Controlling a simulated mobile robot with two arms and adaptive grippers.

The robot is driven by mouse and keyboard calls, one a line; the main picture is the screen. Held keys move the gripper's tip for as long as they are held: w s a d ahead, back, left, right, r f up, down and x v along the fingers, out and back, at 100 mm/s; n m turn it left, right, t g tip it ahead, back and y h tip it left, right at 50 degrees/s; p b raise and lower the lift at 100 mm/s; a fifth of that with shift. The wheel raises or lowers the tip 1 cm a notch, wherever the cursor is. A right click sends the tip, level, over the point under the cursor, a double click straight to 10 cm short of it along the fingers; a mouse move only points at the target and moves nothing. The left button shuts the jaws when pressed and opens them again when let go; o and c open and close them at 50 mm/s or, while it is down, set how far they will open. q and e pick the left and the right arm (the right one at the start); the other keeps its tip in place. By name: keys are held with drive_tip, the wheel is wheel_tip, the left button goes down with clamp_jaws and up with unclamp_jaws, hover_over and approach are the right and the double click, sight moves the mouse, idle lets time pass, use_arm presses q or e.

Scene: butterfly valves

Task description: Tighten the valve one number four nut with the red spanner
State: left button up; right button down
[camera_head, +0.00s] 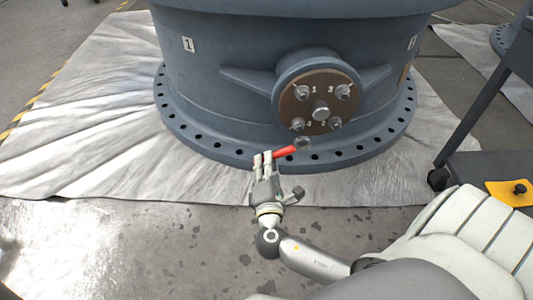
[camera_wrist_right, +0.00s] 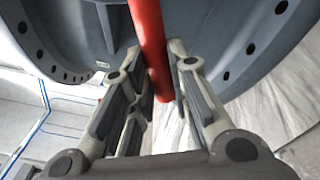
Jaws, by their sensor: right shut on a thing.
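The valve one body (camera_head: 225,85) is a large blue-grey casting with a "1" plate. Its round brown flange plate (camera_head: 318,106) carries several nuts around a central stub. The number four nut (camera_head: 297,124) appears to be the lower left one. My right gripper (camera_head: 263,160) is shut on the red spanner (camera_head: 286,152), in front of and below the flange plate. The spanner's grey ring head (camera_head: 303,144) points right, apart from the nuts in the picture. In the right wrist view the red handle (camera_wrist_right: 148,35) passes between the fingers (camera_wrist_right: 160,75). My left gripper is out of view.
The valve's wide bolted base flange (camera_head: 240,153) stands on a crinkled silver sheet (camera_head: 90,110). A dark cart (camera_head: 485,165) with a yellow item (camera_head: 510,192) is at the right. The concrete floor in front looks clear.

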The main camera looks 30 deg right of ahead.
drive_tip(key=shift+b+x, duration=0.35)
drive_tip(key=shift+x, duration=1.85)
drive_tip(key=shift+w+d, duration=0.15)
drive_tip(key=shift+w, duration=0.15)
drive_tip(key=shift+w+d, duration=0.3)
drive_tip(key=shift+w, duration=0.15)
drive_tip(key=shift+w+d, duration=0.3)
drive_tip(key=shift+w, duration=0.15)
drive_tip(key=shift+a+r, duration=0.1)
drive_tip(key=shift+r, duration=0.05)
wheel_tip(320, 180, up, 9)
drive_tip(key=m+p, duration=0.1)
drive_tip(key=m, duration=0.8)
drive_tip(key=shift+w+f, duration=0.25)
drive_tip(key=shift+w, duration=0.05)
idle(0.5)
drive_tip(key=shift+a+f, duration=0.1)
drive_tip(key=shift+f, duration=0.1)
